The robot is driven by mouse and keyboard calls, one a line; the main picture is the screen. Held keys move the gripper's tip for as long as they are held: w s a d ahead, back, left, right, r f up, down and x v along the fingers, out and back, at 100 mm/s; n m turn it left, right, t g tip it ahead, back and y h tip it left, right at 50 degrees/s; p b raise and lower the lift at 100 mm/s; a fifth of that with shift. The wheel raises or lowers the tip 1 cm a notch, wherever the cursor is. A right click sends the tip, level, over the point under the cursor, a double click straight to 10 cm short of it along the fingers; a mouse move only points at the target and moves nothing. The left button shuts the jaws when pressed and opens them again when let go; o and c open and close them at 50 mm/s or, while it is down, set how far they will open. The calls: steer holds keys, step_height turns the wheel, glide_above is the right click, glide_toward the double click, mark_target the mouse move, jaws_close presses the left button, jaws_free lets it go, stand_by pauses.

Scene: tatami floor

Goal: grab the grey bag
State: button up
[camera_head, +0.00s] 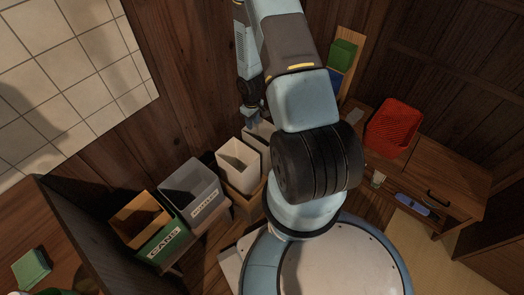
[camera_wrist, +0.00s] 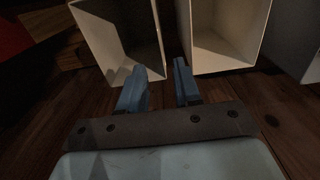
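I cannot make out a grey bag for certain in either view. The closest grey thing is an open grey bin (camera_head: 188,186) with a white label, standing by the wall in the head view. My gripper (camera_head: 253,118) hangs above the cream bin area, partly hidden behind my arm there. In the wrist view my gripper (camera_wrist: 160,70) has its two blue fingers apart with nothing between them. Its fingertips point towards the gap between two pale open bins, a left one (camera_wrist: 118,38) and a right one (camera_wrist: 226,62).
A green bin (camera_head: 163,243) marked CANS stands left of the grey bin, and a cream bin (camera_head: 238,165) to its right. A red basket (camera_head: 393,127) sits on a wooden cabinet (camera_head: 440,190) at the right. A dark wooden wall (camera_head: 185,70) is behind the bins.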

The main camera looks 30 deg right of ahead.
glide_above(254, 140)
steer(key=f, duration=0.7)
steer(key=shift+w+f, duration=0.2)
steer(key=shift+f, duration=0.15)
steer(key=shift+s+f, duration=0.15)
steer(key=shift+f, duration=1.2)
steer(key=shift+s+f, duration=0.1)
steer(key=shift+f, duration=1.2)
jaws_close()
